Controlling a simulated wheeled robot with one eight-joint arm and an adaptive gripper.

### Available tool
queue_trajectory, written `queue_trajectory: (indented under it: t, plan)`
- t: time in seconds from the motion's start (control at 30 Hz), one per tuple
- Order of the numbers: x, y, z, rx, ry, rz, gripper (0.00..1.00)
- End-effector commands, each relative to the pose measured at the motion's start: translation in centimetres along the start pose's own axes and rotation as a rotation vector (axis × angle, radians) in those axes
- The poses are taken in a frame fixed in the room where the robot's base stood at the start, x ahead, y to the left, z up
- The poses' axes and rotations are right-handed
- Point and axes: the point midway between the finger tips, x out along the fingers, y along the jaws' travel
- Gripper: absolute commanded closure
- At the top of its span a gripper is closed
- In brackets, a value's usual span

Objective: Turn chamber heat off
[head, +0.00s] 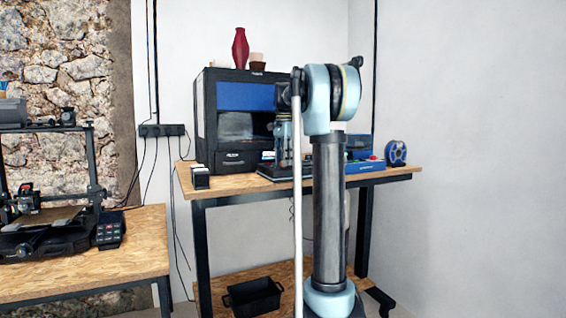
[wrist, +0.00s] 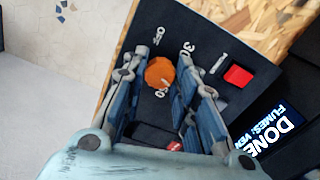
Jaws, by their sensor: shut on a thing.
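In the wrist view an orange round knob (wrist: 160,73) sits on a black control panel (wrist: 188,22). My gripper (wrist: 161,66) has its two blue-grey fingers on either side of the knob and is shut on it. The markings OFF and 30 are printed beside the knob, with another number partly hidden near it. A red square button (wrist: 238,75) and a lit screen (wrist: 268,128) reading DONE and FUMES are to the right. In the head view my gripper (head: 284,145) hangs down over the table; the knob is hidden there.
A black enclosed printer (head: 238,95) with a red vase (head: 240,48) on top stands behind. A black bin (head: 252,297) is on the lower shelf.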

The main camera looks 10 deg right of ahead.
Motion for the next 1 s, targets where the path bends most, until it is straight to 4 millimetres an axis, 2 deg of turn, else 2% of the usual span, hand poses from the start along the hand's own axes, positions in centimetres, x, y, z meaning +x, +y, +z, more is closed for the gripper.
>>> queue_trajectory:
  t: [1.0]
  plan:
    - [-0.07,-0.21,-0.10,-0.965,0.005,-0.003,0.97]
